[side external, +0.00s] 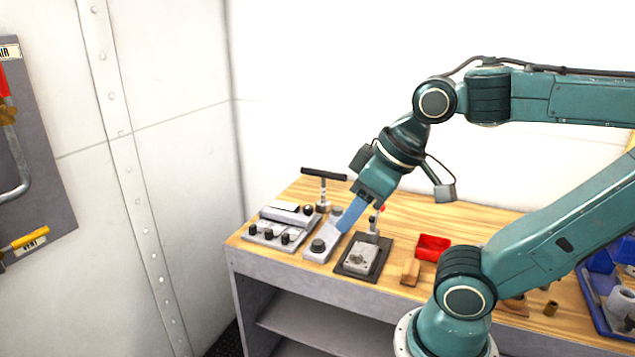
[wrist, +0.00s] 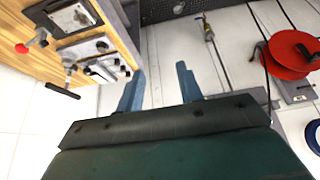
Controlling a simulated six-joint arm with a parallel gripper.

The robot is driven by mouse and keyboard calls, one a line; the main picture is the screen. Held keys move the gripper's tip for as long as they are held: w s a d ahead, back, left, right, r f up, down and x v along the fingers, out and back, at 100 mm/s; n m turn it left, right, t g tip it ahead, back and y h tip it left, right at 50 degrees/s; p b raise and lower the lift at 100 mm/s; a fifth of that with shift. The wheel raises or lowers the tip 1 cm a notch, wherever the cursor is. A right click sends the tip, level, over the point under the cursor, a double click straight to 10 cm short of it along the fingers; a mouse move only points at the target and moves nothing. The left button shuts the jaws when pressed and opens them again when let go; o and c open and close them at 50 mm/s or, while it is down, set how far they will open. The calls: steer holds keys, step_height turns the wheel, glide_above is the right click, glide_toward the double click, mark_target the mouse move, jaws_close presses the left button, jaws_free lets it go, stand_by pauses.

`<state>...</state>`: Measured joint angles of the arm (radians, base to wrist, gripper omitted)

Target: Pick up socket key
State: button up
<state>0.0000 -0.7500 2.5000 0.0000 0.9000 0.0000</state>
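The socket key (side external: 323,174) looks like a T-shaped tool with a black crossbar on a metal shaft. It stands upright toward the back left of the wooden bench. In the wrist view a black T-bar (wrist: 62,90) on a metal shaft, seemingly the same key, shows at the left, outside the fingers. My gripper (side external: 342,227) has blue fingers and points down and left, to the right of and nearer than the key. In the wrist view my gripper (wrist: 160,82) is open, with nothing between its two fingers.
A grey box with black knobs (side external: 270,228) sits left of my gripper. A grey knob panel (side external: 319,247) lies below the fingers. A dark plate with a lever (side external: 362,256), red tray (side external: 432,246) and wooden block (side external: 410,272) stand right. Blue bins (side external: 603,288) are far right.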

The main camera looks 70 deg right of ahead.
steer(key=shift+o, duration=0.2)
steer(key=shift+o, duration=1.2)
steer(key=shift+w+r, duration=0.1)
